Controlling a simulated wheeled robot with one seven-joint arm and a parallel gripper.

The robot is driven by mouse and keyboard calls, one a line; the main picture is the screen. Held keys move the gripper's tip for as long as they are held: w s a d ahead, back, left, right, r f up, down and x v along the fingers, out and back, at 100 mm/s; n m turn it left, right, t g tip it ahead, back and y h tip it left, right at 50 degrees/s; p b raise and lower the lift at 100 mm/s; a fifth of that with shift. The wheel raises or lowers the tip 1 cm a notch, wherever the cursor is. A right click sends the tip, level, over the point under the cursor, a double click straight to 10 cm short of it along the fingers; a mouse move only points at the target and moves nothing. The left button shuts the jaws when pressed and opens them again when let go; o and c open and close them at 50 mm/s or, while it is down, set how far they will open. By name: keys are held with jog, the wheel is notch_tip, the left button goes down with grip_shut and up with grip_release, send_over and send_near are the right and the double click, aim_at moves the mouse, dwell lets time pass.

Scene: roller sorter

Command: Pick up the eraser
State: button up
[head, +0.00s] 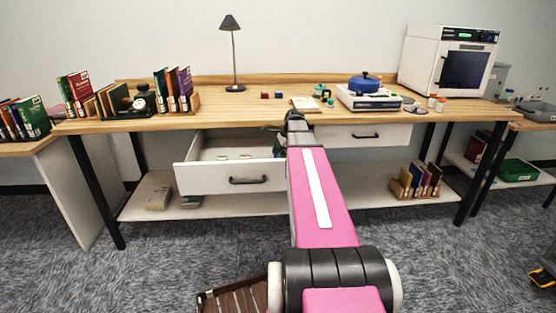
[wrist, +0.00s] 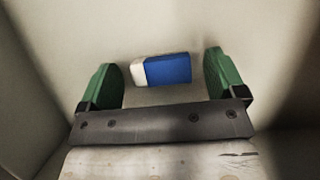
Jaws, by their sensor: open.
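The eraser (wrist: 161,69), a small block with a blue sleeve and a white end, lies on a pale surface in the wrist view. My gripper (wrist: 160,66) is open, with one green finger to the left of the eraser and the other to its right. There is a gap on both sides, and the fingers do not appear to touch it. The height of the fingers over the surface is hard to tell. In the head view my arm reaches to the open drawer (head: 230,180), and the gripper is mostly hidden there. Small items lie in the drawer; I cannot tell which is the eraser.
Pale walls rise around the eraser in the wrist view. The wooden desk (head: 215,113) is above the drawer, with a lamp (head: 233,55), books (head: 78,92) and a scale (head: 368,99) on it. A second drawer (head: 362,136) is shut. A brown slatted crate (head: 235,298) stands on the floor.

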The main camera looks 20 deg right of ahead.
aim_at(276, 156)
jog(key=c, duration=1)
jog(key=shift+r, duration=0.15)
jog(key=shift+r, duration=0.5)
jog(key=r, duration=0.1)
jog(key=a+r, duration=0.1)
jog(key=r, duration=0.1)
jog(key=shift+r, duration=0.3)
jog(key=a+r, duration=0.6)
jog(key=a, duration=0.4)
jog(key=shift+a, duration=0.35)
jog(key=shift+r, duration=0.1)
jog(key=shift+o, duration=0.4)
